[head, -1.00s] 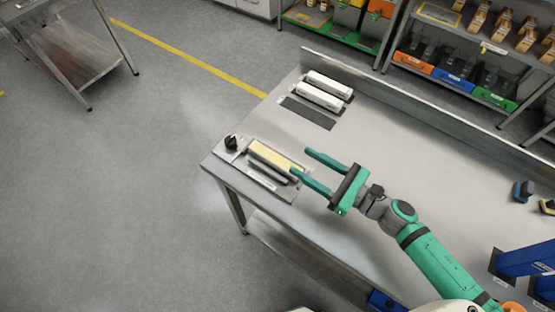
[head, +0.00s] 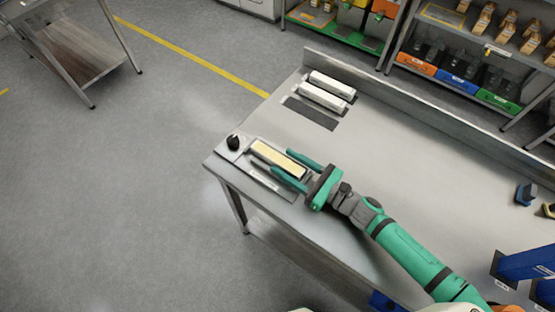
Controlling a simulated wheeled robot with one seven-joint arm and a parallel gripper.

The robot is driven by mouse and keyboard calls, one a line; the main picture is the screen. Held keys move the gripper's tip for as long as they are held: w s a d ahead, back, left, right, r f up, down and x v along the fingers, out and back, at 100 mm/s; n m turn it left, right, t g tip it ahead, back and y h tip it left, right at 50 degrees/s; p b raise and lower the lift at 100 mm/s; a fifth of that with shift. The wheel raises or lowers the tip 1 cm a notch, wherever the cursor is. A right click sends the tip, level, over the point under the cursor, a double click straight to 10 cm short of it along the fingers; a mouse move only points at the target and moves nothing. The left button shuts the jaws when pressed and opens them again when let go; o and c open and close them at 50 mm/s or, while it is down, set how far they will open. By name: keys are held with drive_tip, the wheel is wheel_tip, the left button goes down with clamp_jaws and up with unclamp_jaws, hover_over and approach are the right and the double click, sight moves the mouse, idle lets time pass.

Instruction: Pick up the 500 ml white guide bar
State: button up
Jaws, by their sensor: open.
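Two white bars lie side by side at the back of the steel table, the far one (head: 332,84) and the near one (head: 322,97). I cannot read which size either is. A pale bar with a cream-yellow top (head: 275,157) lies in a grey fixture (head: 283,191) at the table's left front corner. My gripper (head: 281,161) is open, its green fingers reaching along the two long sides of the cream-topped bar. The fingers partly hide its right end. I cannot tell whether they touch it.
An empty dark mat (head: 311,113) lies in front of the white bars. A black knob (head: 233,142) stands at the fixture's left end. Blue parts (head: 526,262) stand at the right. A raised edge (head: 420,113) runs along the table's back. The middle of the table is clear.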

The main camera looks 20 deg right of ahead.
drive_tip(key=shift+w+a, duration=0.3)
drive_tip(key=shift+w, duration=0.1)
clamp_jaws()
drive_tip(key=shift+r, duration=0.1)
